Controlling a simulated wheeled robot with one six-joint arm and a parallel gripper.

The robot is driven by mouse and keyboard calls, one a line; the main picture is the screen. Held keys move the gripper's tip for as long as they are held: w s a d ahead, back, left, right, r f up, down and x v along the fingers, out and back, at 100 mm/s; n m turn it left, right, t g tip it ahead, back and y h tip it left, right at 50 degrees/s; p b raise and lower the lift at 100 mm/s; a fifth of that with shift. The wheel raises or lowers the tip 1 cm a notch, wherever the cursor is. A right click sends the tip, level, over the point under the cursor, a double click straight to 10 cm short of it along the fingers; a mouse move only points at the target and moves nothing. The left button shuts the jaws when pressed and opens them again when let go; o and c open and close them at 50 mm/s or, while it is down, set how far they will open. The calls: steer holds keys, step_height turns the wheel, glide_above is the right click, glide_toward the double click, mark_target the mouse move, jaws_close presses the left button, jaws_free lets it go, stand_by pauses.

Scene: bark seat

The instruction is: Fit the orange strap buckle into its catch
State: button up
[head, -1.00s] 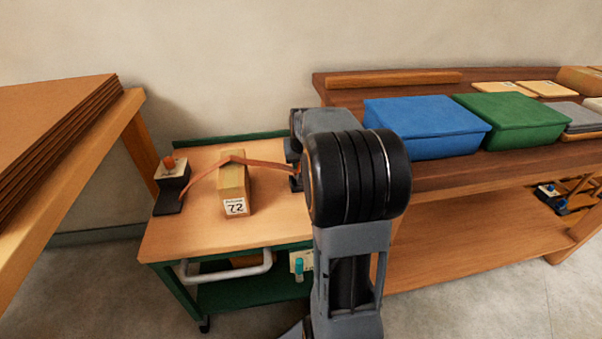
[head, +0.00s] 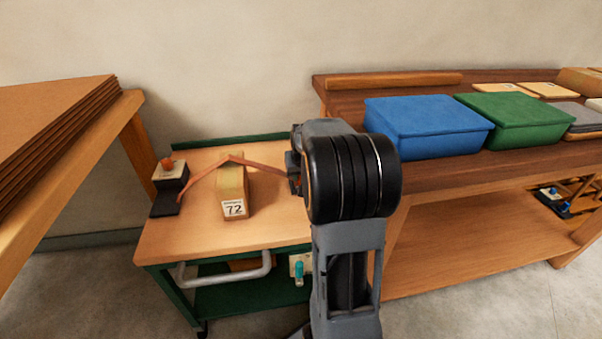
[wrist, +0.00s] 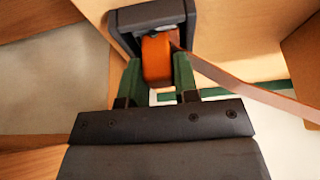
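The orange strap buckle (wrist: 158,62) is between the green fingers of my gripper (wrist: 158,80), which are shut on it. The dark catch (wrist: 127,22) frames the buckle's far end in the wrist view; I cannot tell whether the buckle is seated in it. In the head view my arm hides the catch and buckle.
The strap and blocks are on a wooden-topped green cart (head: 180,238) with a grey handle (head: 225,272). A wooden bench (head: 470,180) with blue (head: 425,125) and green (head: 515,118) bins stands to the right. A table with stacked brown sheets (head: 50,125) stands left.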

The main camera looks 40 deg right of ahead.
steer(key=o, duration=0.4)
steer(key=shift+o, duration=0.2)
steer(key=shift+r, duration=0.1)
steer(key=shift+r+p, duration=0.3)
steer(key=shift+r, duration=0.05)
steer(key=p+v, duration=0.4)
steer(key=v, duration=0.7)
steer(key=s+a+f+n+y, duration=0.1)
steer(key=s+a+f+n, duration=0.1)
steer(key=s+a, duration=0.5)
steer(key=s+a+f+n+g+y, duration=0.1)
steer(key=s+a, duration=0.5)
steer(key=a, duration=0.8)
steer(key=shift+s+a+f+n, duration=0.15)
steer(key=shift+s+f+n, duration=0.25)
steer(key=shift+f+n, duration=0.6)
steer(key=shift+r, duration=0.1)
